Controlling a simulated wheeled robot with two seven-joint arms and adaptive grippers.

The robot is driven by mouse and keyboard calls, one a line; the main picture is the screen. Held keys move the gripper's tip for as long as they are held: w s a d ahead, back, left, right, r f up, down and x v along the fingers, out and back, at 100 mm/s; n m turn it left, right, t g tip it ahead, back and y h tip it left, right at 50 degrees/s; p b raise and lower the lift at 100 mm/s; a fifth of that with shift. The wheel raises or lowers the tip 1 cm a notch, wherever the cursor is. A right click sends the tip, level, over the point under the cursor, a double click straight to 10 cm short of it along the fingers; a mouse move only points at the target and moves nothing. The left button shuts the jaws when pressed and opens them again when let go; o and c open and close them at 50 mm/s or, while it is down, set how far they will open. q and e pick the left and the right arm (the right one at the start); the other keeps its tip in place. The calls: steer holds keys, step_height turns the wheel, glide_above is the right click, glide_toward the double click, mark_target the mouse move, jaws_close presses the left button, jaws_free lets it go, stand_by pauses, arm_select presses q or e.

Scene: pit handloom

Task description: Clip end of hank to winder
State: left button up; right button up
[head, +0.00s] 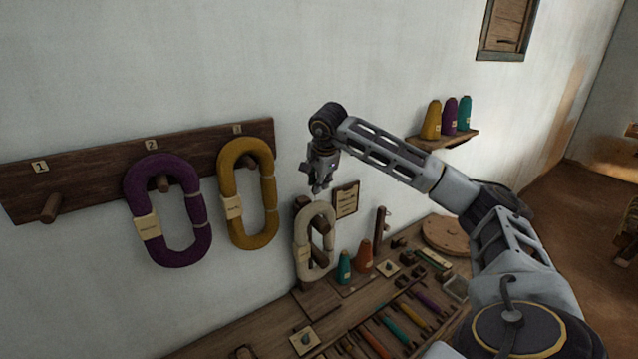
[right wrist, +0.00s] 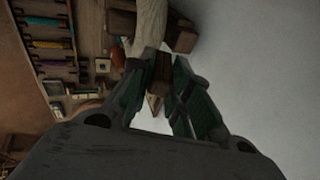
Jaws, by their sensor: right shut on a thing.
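The cream hank (head: 302,240) hangs upright in a loop on the dark wooden winder (head: 302,203) at the back of the bench, with a paper label on its left side. My right gripper (head: 318,188) is just above the top of the hank, pointing down. The cream hank (right wrist: 150,25) shows just beyond the fingertips. Whether the fingers touch the hank cannot be told. My left gripper is not in view.
A purple hank (head: 138,195) and a mustard hank (head: 228,190) hang on the wall rail (head: 90,172); its peg 1 (head: 52,208) is bare. Teal (head: 344,268) and orange (head: 364,257) cones stand right of the winder. A small shelf (head: 455,138) with cones is at right.

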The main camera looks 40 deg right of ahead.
steer(key=shift+r+p, duration=1.2)
steer(key=shift+r, duration=0.4)
steer(key=shift+f, duration=0.1)
